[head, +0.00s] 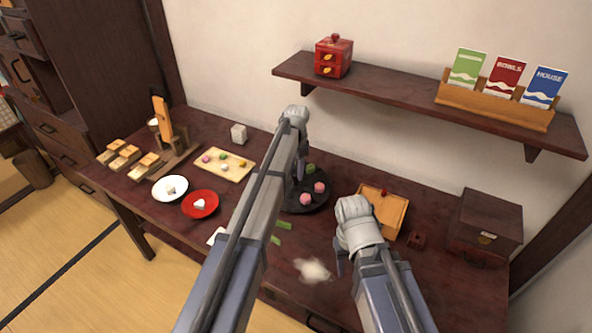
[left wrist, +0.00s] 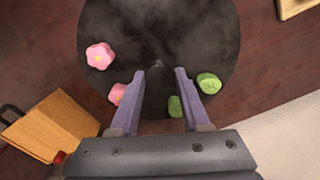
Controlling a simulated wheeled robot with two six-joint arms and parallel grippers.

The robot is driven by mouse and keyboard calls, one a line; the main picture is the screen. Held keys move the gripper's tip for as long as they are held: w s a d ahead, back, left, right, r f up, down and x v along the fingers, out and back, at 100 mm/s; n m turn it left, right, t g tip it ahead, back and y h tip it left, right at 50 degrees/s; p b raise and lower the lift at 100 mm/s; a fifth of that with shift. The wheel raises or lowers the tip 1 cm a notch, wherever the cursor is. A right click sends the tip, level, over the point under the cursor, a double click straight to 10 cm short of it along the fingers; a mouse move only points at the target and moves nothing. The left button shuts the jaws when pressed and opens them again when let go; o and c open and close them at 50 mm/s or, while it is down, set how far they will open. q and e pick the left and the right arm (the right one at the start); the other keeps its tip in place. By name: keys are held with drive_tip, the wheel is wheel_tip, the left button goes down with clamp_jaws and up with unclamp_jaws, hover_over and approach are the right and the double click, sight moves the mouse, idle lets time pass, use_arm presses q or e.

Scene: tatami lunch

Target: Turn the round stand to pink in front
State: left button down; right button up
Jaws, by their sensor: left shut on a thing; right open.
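The round stand (head: 318,205) is a dark disc on the table, partly hidden behind my left arm; it fills the upper middle of the left wrist view (left wrist: 205,35). Two pink sweets (head: 319,187) sit on its right side in the head view, and a green sweet (head: 311,168) sits toward its back. The left wrist view shows a pink flower sweet (left wrist: 100,56) and two green sweets (left wrist: 208,83). My left gripper (left wrist: 167,72) is over the stand, its fingers shut on a dark part of it between the sweets. My right gripper (head: 340,264) is open and empty, right of the stand.
A wooden tray (head: 397,205) stands close to the right of the stand, with a dark chest (head: 486,222) beyond. A sweets board (head: 238,172), white plate (head: 158,190) and red plate (head: 190,207) lie to the left. The wall shelf (head: 405,92) hangs above. Green pieces lie in front.

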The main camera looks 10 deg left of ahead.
use_arm(q)
drive_tip(key=shift+m, duration=7.5)
drive_tip(key=shift+c, duration=1.8)
unclamp_jaws()
drive_tip(key=shift+r, duration=0.15)
